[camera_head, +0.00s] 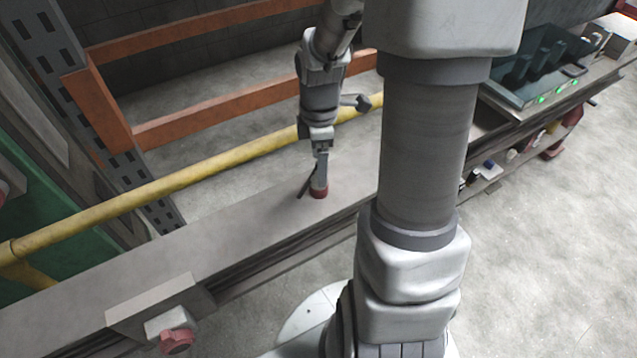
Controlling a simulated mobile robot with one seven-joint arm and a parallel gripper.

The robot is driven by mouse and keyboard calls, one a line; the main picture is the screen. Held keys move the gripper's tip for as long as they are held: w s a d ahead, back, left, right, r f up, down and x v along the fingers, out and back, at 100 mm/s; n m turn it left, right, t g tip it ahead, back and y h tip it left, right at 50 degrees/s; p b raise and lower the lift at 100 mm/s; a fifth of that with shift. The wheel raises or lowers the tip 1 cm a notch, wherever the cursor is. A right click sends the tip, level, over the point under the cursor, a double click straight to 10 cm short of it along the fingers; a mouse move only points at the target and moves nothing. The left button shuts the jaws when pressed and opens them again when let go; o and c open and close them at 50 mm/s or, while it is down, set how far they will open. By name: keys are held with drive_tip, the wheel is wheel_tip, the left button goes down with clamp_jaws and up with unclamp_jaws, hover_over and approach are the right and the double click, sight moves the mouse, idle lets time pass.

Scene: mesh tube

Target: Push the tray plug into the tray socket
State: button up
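My gripper (320,172) points down at the grey tray-like beam (240,225), near its middle. A small dark red round piece (319,192) sits right below the fingertips, on or just above the beam's top. A thin dark rod (306,183) slants beside it on the left. The fingers look close to the red piece, but they are too small to show whether they grip it. I cannot tell whether the red piece is the tray plug, the tray socket, or both joined.
A yellow pipe (200,178) and orange rails (190,122) run behind the beam. A grey box with a red knob (177,341) is fixed at the beam's front, lower left. A dark unit with green lights (540,65) stands at upper right.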

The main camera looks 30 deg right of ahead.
drive_tip(key=shift+f, duration=0.1)
drive_tip(key=f, duration=0.1)
drive_tip(key=f+b, duration=0.1)
drive_tip(key=f, duration=0.1)
drive_tip(key=f+b, duration=0.1)
drive_tip(key=f, duration=0.1)
drive_tip(key=shift+w+d+f, duration=0.1)
drive_tip(key=shift+w+d, duration=0.05)
drive_tip(key=shift+w, duration=0.1)
drive_tip(key=c, duration=1.3)
drive_tip(key=shift+c, duration=0.2)
drive_tip(key=shift+r, duration=0.6)
drive_tip(key=r, duration=0.1)
drive_tip(key=r+p, duration=0.2)
drive_tip(key=r, duration=0.1)
drive_tip(key=shift+s+d, duration=0.15)
drive_tip(key=shift+d, duration=0.15)
drive_tip(key=s+d+r+p, duration=0.3)
drive_tip(key=s+d+r, duration=0.3)
drive_tip(key=d, duration=0.3)
drive_tip(key=shift+s, duration=0.25)
